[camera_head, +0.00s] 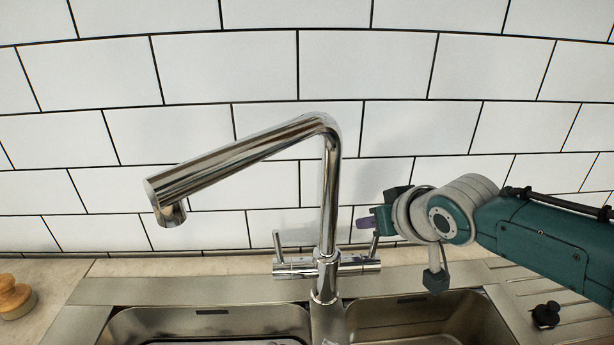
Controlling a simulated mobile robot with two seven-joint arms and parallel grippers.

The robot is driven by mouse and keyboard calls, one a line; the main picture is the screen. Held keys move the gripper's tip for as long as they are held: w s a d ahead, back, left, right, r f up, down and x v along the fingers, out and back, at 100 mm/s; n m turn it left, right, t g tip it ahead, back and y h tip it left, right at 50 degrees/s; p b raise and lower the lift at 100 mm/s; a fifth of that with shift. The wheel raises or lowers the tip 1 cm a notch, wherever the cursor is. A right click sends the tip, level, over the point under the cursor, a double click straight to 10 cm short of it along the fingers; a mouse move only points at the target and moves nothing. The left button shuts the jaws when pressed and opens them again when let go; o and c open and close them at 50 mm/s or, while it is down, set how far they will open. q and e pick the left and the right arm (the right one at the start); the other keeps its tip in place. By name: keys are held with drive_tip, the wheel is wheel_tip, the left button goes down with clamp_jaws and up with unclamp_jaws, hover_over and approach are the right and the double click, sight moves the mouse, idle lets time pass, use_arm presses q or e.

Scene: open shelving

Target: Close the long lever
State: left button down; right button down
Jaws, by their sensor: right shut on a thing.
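A chrome tap stands behind the sink, with a tall upright pipe and a long slanted spout (235,160) that reaches to the left. Low on its body is a crossbar with two thin levers. The left lever (277,245) stands nearly upright. The right lever (374,246) also stands up, leaning slightly right, with its top by my gripper. My left gripper is not in view.
A steel double sink has a left basin (205,322) and a right basin (430,318) in front of the tap. A white tiled wall (365,65) stands close behind. A black plug (546,314) lies on the drainer at right. A round wooden object (14,297) sits at far left.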

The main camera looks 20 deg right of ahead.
drive_tip(key=shift+f, duration=0.1)
idle(0.3)
drive_tip(key=c, duration=0.9)
unclamp_jaws()
drive_tip(key=shift+s+r+p, duration=0.15)
drive_tip(key=shift+r+p, duration=0.2)
drive_tip(key=p+v, duration=0.4)
drive_tip(key=v, duration=0.5)
drive_tip(key=shift+r, duration=0.1)
drive_tip(key=shift+s, duration=0.1)
